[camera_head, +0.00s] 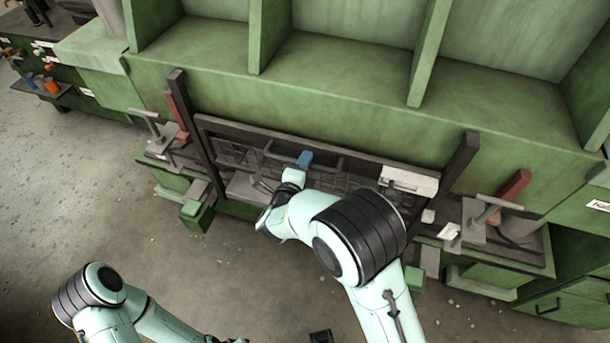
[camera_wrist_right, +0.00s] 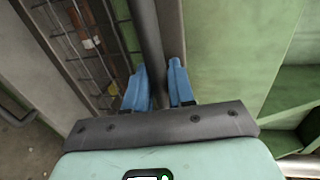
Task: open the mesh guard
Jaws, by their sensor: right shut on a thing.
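The mesh guard (camera_head: 235,152) is a dark-framed wire panel across the front of the green machine, between two dark upright posts. A dark bar handle (camera_head: 328,160) runs along it; the bar also shows in the right wrist view (camera_wrist_right: 149,40). My right gripper (camera_head: 305,158) has blue fingertips and is at the handle. In the right wrist view its fingers (camera_wrist_right: 160,85) are on either side of the bar, shut on it. My right arm hides part of the guard's lower middle. My left arm is low at the left, and its gripper is not clearly visible.
A red lever (camera_head: 177,110) stands at the left post and another red lever (camera_head: 514,187) at the right. A pale box (camera_head: 408,181) sits near the guard's right end. Green shelf dividers rise behind. The floor (camera_head: 190,260) in front is mostly clear.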

